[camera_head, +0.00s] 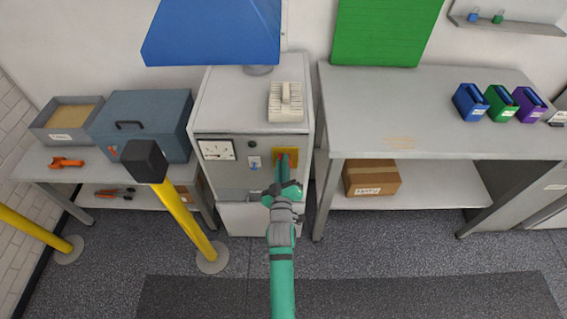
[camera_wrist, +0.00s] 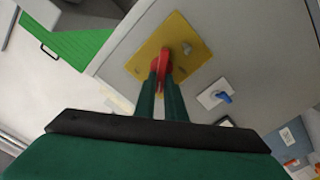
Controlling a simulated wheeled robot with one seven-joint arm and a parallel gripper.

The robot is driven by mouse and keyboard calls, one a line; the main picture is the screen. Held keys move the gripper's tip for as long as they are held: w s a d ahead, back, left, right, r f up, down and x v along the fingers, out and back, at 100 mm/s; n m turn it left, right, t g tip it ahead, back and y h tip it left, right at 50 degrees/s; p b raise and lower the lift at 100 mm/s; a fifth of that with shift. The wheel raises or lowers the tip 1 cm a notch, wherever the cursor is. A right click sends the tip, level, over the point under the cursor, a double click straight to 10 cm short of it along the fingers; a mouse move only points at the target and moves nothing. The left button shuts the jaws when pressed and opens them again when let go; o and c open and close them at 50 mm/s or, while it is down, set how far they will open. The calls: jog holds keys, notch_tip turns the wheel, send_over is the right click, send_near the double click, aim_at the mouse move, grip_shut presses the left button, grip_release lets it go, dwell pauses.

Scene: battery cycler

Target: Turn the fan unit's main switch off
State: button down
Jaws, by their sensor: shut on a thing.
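The fan unit is the grey cabinet (camera_head: 222,95) in the middle of the head view. Its main switch is a red handle (camera_wrist: 163,59) on a yellow plate (camera_wrist: 186,37), upper middle of the wrist view. The yellow plate also shows on the cabinet's front in the head view (camera_head: 291,140), partly covered by my arm. My gripper (camera_wrist: 164,74) is at the plate, its two fingers closed on the red handle. The handle's lower part is hidden between the fingers. A small blue switch on a white plate (camera_wrist: 213,94) sits beside the yellow plate, apart from my fingers.
A yellow post with a black top (camera_head: 179,215) stands left of my arm, in front of the cabinet. A workbench (camera_head: 425,140) is close on the right, and a lower bench with a blue-grey toolbox (camera_head: 150,130) on the left. Open floor lies in front.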

jog(key=n, duration=0.7)
jog(key=f+n, duration=0.1)
jog(key=n, duration=0.2)
jog(key=shift+a+f, duration=0.1)
jog(key=shift+a, duration=0.2)
jog(key=shift+n, duration=0.4)
jog(key=c, duration=1.8)
grip_release()
jog(key=shift+w+a, duration=0.1)
jog(key=shift+f, duration=0.1)
jog(key=s, duration=1)
jog(key=shift+s, duration=0.4)
